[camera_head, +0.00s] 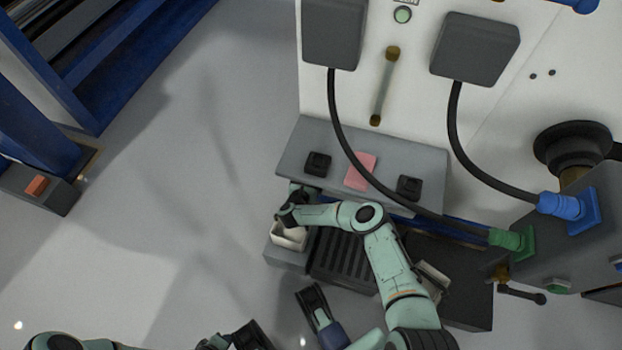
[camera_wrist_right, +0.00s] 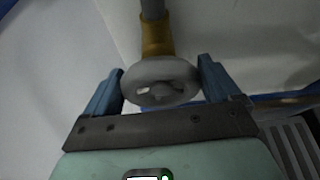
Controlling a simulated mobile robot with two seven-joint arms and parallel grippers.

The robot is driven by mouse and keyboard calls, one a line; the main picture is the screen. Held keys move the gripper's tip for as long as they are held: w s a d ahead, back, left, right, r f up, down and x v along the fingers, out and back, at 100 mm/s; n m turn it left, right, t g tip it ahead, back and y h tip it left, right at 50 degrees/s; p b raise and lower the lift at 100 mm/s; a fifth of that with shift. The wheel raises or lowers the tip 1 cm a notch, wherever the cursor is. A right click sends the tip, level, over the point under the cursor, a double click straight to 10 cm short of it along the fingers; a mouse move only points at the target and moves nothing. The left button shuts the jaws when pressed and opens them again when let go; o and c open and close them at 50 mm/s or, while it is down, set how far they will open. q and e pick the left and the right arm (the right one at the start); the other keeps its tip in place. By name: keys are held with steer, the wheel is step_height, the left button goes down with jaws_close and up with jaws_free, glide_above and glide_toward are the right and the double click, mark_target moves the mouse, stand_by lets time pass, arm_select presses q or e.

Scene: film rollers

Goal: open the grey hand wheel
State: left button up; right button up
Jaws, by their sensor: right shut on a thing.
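The grey hand wheel (camera_wrist_right: 160,82) is a round spoked wheel on a yellow-brown collar under a grey pipe, seen in the right wrist view. My right gripper (camera_wrist_right: 161,80) is shut on it, with one blue finger at each side of its rim. In the head view, my right arm reaches to the left end of the grey bench, and its own wrist hides the wheel and the fingertips there. The end of my left arm (camera_head: 248,336) is at the bottom edge of the head view, away from the wheel. Its fingers are not clear.
A grey sloped panel (camera_head: 345,133) with black knobs and a pink pad lies behind my right arm. Black cables run to green (camera_head: 508,240) and blue (camera_head: 560,206) plugs at the right. A white tray (camera_head: 288,238) sits below my right wrist.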

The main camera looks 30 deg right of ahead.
arm_select(q)
steer(key=shift+s+a+f, duration=0.1)
steer(key=shift+s+f, duration=0.2)
steer(key=shift+s, duration=0.05)
arm_select(e)
steer(key=shift+a+f+n+g, duration=0.1)
steer(key=shift+n+g, duration=0.3)
steer(key=shift+n, duration=0.3)
steer(key=o, duration=0.8)
arm_select(q)
steer(key=w+d+r+t+p, duration=0.1)
steer(key=w+r+p, duration=0.2)
steer(key=w+r, duration=0.15)
steer(key=shift+m+g+h, duration=0.3)
steer(key=shift+g+h, duration=0.1)
steer(key=shift+g, duration=0.1)
steer(key=s+r, duration=0.1)
steer(key=s+d+p, duration=0.1)
steer(key=s, duration=0.1)
steer(key=s+d+r, duration=0.1)
steer(key=s, duration=0.1)
steer(key=shift+r+p, duration=0.3)
steer(key=shift+p, duration=0.1)
arm_select(e)
steer(key=v, duration=1.3)
steer(key=shift+a+f, duration=0.2)
steer(key=shift+a, duration=0.1)
